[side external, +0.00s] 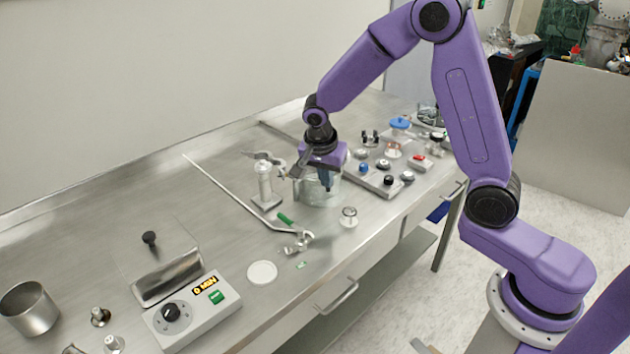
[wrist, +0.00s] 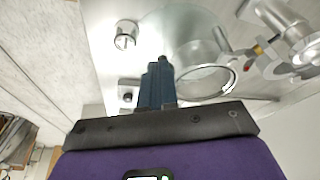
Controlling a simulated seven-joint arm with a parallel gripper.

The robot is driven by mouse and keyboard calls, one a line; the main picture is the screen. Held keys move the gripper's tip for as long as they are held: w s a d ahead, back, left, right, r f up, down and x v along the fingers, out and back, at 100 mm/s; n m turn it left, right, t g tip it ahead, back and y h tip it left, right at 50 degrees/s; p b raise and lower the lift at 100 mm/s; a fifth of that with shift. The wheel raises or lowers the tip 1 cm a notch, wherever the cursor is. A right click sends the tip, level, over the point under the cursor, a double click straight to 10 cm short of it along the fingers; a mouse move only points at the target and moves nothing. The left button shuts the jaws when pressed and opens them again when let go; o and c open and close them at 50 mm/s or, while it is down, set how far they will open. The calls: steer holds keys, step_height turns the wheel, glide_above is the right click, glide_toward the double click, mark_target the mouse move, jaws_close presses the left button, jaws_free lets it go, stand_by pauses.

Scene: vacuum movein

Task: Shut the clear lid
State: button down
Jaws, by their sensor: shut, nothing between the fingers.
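A clear round glass vessel (side external: 318,192) stands on the steel bench below my wrist. In the wrist view I see a clear round body and a shiny glass ring (wrist: 234,80); I cannot tell surely which part is the lid or how far it is open. My gripper (side external: 326,185) points down at the vessel, its dark blue fingers overlapping the glass in the side view. In the wrist view the fingers (wrist: 160,66) are together and empty, just left of the ring. I cannot tell whether they touch the glass.
A metal post with a clamp (side external: 265,185) stands close left of the vessel. A small metal knob piece (side external: 349,215) sits in front. A plate of several knobs and fittings (side external: 385,182) lies to the right. A control box (side external: 190,312) stands front left.

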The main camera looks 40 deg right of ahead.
mark_target(338, 179)
steer(key=d+n, duration=0.2)
steer(key=w+d+n+t, duration=0.1)
steer(key=d+n, duration=0.1)
steer(key=d+n+y, duration=0.1)
steer(key=d+n, duration=0.1)
steer(key=shift+w+d+t, duration=0.1)
steer(key=shift+w+t, duration=0.05)
steer(key=shift+t, duration=0.15)
steer(key=shift+w+d+n+y, duration=0.4)
steer(key=shift+w+d+n, duration=0.25)
steer(key=shift+d+n, duration=0.4)
steer(key=w+d+n, duration=0.1)
steer(key=n, duration=0.1)
steer(key=w+d+n+y, duration=0.1)
steer(key=w+n, duration=0.1)
steer(key=shift+w+d+t, duration=0.2)
steer(key=shift+t, duration=0.1)
steer(key=shift+w+d, duration=0.25)
steer(key=shift+w, duration=0.4)
steer(key=shift+w+d, duration=0.25)
steer(key=shift+w, duration=0.35)
